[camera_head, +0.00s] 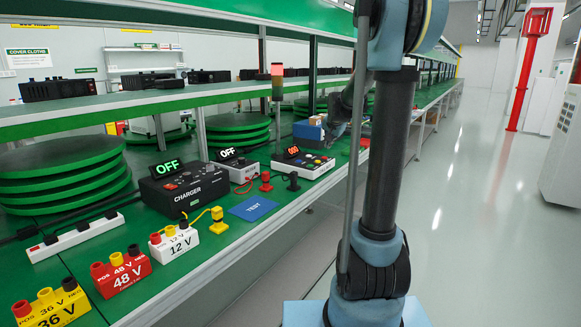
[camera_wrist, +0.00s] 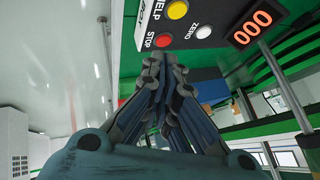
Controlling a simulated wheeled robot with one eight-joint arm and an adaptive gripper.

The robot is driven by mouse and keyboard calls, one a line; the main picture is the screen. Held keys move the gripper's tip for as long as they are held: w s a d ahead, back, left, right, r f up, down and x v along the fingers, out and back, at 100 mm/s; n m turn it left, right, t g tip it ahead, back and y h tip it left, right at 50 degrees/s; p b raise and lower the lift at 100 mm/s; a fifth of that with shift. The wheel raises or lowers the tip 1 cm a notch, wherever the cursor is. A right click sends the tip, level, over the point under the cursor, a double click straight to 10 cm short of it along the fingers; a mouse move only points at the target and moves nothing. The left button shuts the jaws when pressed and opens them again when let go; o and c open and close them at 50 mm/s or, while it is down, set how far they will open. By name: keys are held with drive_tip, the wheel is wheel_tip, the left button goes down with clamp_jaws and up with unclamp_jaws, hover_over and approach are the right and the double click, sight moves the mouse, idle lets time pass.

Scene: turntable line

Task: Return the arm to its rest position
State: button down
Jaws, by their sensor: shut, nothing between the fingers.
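My arm fills the right middle of the head view. Its blue and dark links stand in front of the bench edge. My gripper (camera_wrist: 164,62) shows in the wrist view with its dark fingers drawn together and nothing between them. Its fingertips point at a dark panel with a red STOP button (camera_wrist: 163,40), a yellow HELP button (camera_wrist: 177,10) and a white ZERO button (camera_wrist: 204,32). I cannot tell whether the fingertips touch the panel.
The green bench holds a charger (camera_head: 182,190) reading OFF, a 48 V block (camera_head: 121,273), a 12 V block (camera_head: 174,243), a blue TEST pad (camera_head: 252,208) and a console with a red display (camera_head: 303,162). Green turntables (camera_head: 65,180) stand behind. Open floor (camera_head: 480,230) lies at right.

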drive_tip(key=s+f+n+g, duration=0.1)
drive_tip(key=s+f+n, duration=0.1)
drive_tip(key=s, duration=1)
drive_tip(key=s+f+n+g, duration=0.2)
drive_tip(key=s, duration=1)
drive_tip(key=s+f+n+g, duration=0.1)
drive_tip(key=s+f+n, duration=0.1)
drive_tip(key=s+f, duration=0.4)
drive_tip(key=s+f+n+g, duration=0.1)
drive_tip(key=s+f, duration=0.4)
drive_tip(key=s, duration=1.2)
drive_tip(key=shift+s+a+f+n+g, duration=0.25)
drive_tip(key=shift+f+n+g, duration=0.15)
drive_tip(key=shift+g, duration=0.1)
